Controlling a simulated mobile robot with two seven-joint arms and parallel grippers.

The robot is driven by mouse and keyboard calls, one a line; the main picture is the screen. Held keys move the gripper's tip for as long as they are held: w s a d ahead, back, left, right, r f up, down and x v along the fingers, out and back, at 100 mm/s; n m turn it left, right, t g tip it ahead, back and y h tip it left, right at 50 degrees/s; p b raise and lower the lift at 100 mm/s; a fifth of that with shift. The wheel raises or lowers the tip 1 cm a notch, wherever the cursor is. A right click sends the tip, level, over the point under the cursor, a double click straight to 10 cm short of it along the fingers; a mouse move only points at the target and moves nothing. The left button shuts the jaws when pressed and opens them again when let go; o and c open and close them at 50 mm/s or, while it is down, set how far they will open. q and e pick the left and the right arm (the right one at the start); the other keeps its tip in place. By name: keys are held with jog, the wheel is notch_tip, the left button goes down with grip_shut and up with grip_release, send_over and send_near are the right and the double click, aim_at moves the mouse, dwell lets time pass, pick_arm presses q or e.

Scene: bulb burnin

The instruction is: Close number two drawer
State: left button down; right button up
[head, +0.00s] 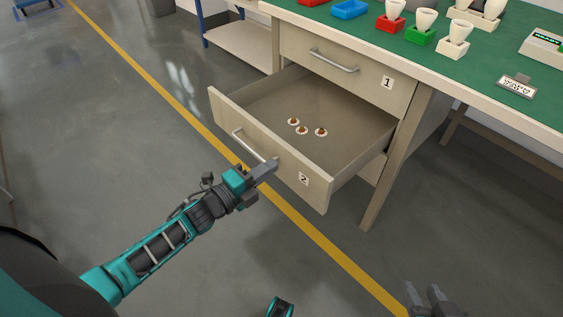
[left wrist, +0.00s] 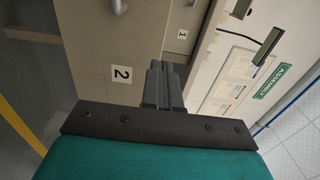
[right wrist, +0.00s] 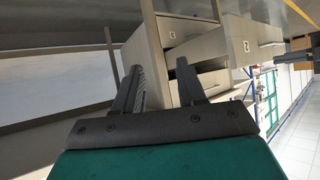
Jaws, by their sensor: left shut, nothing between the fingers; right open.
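The number two drawer (head: 228,112) is pulled well out below the closed number one drawer (head: 350,62). Its front carries a "2" label and a bar handle (head: 250,143). Several small brown-and-white items (head: 302,130) lie inside it. My left gripper (head: 270,168) is shut and empty, close to the drawer front near the handle's lower end; I cannot tell if it touches. In the left wrist view the shut fingers (left wrist: 162,82) point past the "2" label (left wrist: 121,74). My right gripper (head: 425,292) is open and empty, low at the bottom right. The drawer also shows in the right wrist view (right wrist: 240,45).
The green-topped workbench (head: 480,75) bears a blue tray (head: 350,9), a red holder (head: 390,23), a green holder (head: 419,37) and white bulbs. A bench leg (head: 385,180) stands right of the drawer. The floor in front is clear, crossed by a yellow line (head: 130,67).

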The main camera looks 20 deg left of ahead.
aim_at(291, 153)
pick_arm(q)
jog(key=x, duration=0.3)
jog(key=shift+w+d+f+b, duration=0.1)
jog(key=shift+w+d+b, duration=0.05)
jog(key=shift+w+b, duration=0.25)
jog(key=shift+w+d, duration=0.15)
jog(key=shift+w, duration=0.15)
pick_arm(e)
jog(key=shift+w+a, duration=0.15)
jog(key=shift+a, duration=0.25)
pick_arm(q)
jog(key=shift+w, duration=0.1)
pick_arm(e)
jog(key=shift+w, duration=0.15)
